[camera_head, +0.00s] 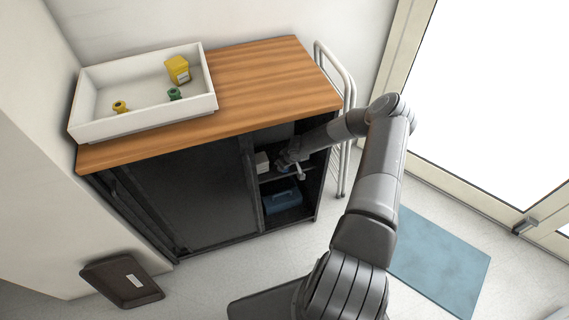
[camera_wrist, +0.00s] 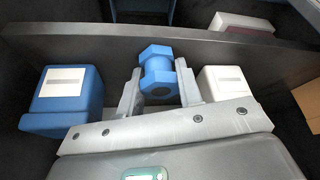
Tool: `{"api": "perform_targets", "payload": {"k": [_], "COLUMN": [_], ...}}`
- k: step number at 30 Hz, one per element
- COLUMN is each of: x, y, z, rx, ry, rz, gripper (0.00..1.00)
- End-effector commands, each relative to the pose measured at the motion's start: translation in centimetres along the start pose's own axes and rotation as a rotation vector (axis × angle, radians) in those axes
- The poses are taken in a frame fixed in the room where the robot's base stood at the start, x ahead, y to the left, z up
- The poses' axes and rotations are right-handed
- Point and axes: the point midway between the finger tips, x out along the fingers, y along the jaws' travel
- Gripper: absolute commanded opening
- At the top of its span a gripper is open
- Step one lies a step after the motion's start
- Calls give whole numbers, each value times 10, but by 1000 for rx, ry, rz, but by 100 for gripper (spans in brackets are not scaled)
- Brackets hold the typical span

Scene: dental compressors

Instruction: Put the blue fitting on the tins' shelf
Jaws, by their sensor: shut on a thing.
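My gripper (camera_wrist: 160,82) is shut on the blue fitting (camera_wrist: 158,70), which shows between the two fingertips in the wrist view. A blue tin with a white label (camera_wrist: 66,98) stands left of the gripper, and a white tin (camera_wrist: 224,84) stands close on its right. In the head view, my gripper (camera_head: 291,157) reaches into the open right side of the dark cabinet, at the upper shelf (camera_head: 285,177). The white tin (camera_head: 262,162) shows there at the left. The wrist view does not make clear whether the fitting touches the shelf.
The sliding door (camera_head: 195,195) covers the cabinet's left side. A blue box (camera_head: 282,201) sits in the compartment below. A white tray (camera_head: 142,120) with yellow and green items stands on the wooden top. A white rail (camera_head: 349,90) stands at the cabinet's right end.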

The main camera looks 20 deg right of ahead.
Motion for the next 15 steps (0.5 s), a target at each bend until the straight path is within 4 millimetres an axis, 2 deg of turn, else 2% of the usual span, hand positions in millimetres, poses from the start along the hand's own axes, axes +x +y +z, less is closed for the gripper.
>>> {"api": "perform_targets", "payload": {"k": [4,5,12,15], "x": [2,3,2,2], "y": [0,0,0,0], "z": [0,1,1,1], "rx": [-1,0,1,1], "ry": [0,0,0,0], "rz": [1,1,0,0], "gripper": [2,33,53,54]}}
